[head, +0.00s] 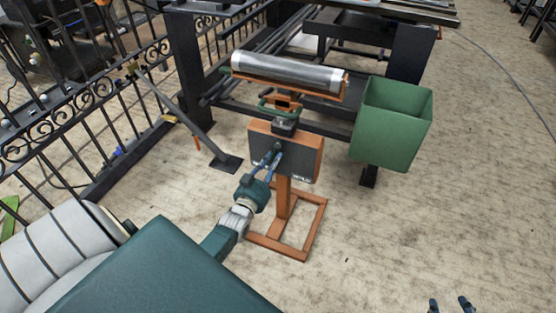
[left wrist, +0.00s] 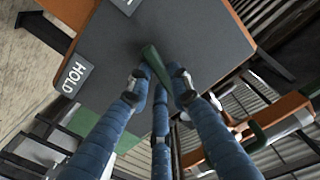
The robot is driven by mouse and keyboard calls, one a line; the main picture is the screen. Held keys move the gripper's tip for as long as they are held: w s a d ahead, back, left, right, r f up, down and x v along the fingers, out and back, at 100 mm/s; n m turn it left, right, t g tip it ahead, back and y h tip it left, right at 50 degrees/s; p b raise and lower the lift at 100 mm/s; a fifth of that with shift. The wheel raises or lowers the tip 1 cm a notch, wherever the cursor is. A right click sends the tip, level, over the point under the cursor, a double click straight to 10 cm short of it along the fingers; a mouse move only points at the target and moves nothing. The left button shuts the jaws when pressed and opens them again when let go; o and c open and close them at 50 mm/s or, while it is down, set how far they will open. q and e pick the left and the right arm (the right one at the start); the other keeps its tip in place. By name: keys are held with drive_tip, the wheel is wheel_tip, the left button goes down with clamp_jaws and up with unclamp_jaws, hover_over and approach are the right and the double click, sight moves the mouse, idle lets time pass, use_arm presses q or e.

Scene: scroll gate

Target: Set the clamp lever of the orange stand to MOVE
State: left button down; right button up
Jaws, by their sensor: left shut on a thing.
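The orange stand (head: 283,195) stands upright on the floor with a dark plate (head: 300,158) on its front. In the left wrist view the plate (left wrist: 205,32) carries a HOLD label (left wrist: 74,76) at the left and a second label (left wrist: 126,4), cut off by the top edge. A short green clamp lever (left wrist: 152,58) lies at the plate's middle. My left gripper (head: 272,158) is at the plate, its fingers shut around the lever, which they partly hide. My right gripper (head: 450,302) shows only its two fingertips at the bottom edge, apart and empty.
A metal roller (head: 288,73) rests on the stand's top. A green bin (head: 392,125) is to the right, beside a dark frame (head: 408,52). A black scroll gate (head: 75,105) runs along the left. The floor at the right is mostly clear.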

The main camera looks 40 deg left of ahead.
use_arm(q)
drive_tip(key=m, duration=0.1)
drive_tip(key=a+m, duration=0.1)
drive_tip(key=a+m+p, duration=0.1)
drive_tip(key=m, duration=0.1)
drive_tip(key=shift+s+r, duration=0.3)
drive_tip(key=shift+r, duration=0.05)
use_arm(e)
drive_tip(key=s+d+f+g+h, duration=0.1)
drive_tip(key=s+d+f+g, duration=0.1)
drive_tip(key=s+f+g, duration=0.2)
drive_tip(key=s, duration=0.3)
drive_tip(key=shift+s+d+f, duration=0.3)
drive_tip(key=shift+s+f, duration=0.05)
drive_tip(key=shift+f, duration=0.05)
use_arm(q)
drive_tip(key=c, duration=1.5)
unclamp_jaws()
drive_tip(key=shift+a, duration=0.1)
drive_tip(key=shift+c, duration=0.2)
drive_tip(key=shift+s, duration=0.1)
drive_tip(key=v, duration=1.1)
drive_tip(key=shift+s, duration=0.4)
drive_tip(key=shift+w+d, duration=0.1)
drive_tip(key=shift+d, duration=0.2)
